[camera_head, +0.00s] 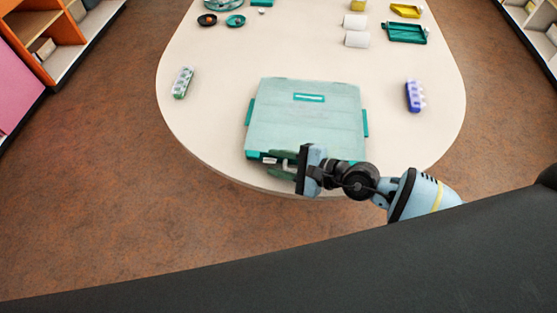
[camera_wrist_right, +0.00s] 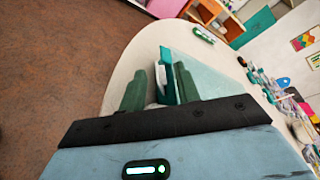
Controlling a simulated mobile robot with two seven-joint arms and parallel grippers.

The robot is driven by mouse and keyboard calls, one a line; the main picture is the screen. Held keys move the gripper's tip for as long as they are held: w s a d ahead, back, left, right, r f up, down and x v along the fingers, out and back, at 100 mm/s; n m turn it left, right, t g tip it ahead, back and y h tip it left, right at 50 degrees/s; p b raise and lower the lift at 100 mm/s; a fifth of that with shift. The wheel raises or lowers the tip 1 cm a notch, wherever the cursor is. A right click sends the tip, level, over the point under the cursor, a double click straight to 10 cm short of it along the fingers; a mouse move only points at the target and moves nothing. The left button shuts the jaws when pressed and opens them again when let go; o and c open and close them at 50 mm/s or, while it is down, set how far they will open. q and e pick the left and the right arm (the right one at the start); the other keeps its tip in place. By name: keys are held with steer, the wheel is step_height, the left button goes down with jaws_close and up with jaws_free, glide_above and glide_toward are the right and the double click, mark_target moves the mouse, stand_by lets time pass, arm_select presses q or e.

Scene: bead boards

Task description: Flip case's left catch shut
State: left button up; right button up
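The case (camera_head: 303,115) is a flat, pale teal box with its lid down, near the front edge of the table. Darker teal pieces show on its left and right sides. The left catch (camera_head: 254,155) appears as a teal piece at the front-left corner, partly hard to make out. In the wrist view, a teal upright piece that looks like this catch (camera_wrist_right: 167,72) stands at the case's edge. My right gripper (camera_head: 277,163) is at the case's front edge, with its green fingers apart around that edge. Contact cannot be told. The right catch is hidden behind my right arm. My left gripper is out of view.
The cream table (camera_head: 210,100) has free room left and right of the case. A green-and-white bead strip (camera_head: 182,82) lies left, a purple one (camera_head: 415,96) right. White cylinders (camera_head: 356,30), a teal tray (camera_head: 406,33) and small dishes (camera_head: 235,21) stand at the back.

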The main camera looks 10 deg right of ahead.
steer(key=shift+w+a, duration=0.1)
steer(key=shift+a, duration=0.05)
steer(key=shift+c, duration=0.2)
jaws_close()
steer(key=shift+w+r+m+g, duration=0.3)
steer(key=shift+m, duration=0.3)
steer(key=shift+w+d+m+g+p, duration=0.25)
steer(key=shift+w+m+g+p, duration=0.15)
steer(key=shift+m+g, duration=0.4)
steer(key=shift+o, duration=0.2)
jaws_free()
steer(key=shift+r, duration=0.1)
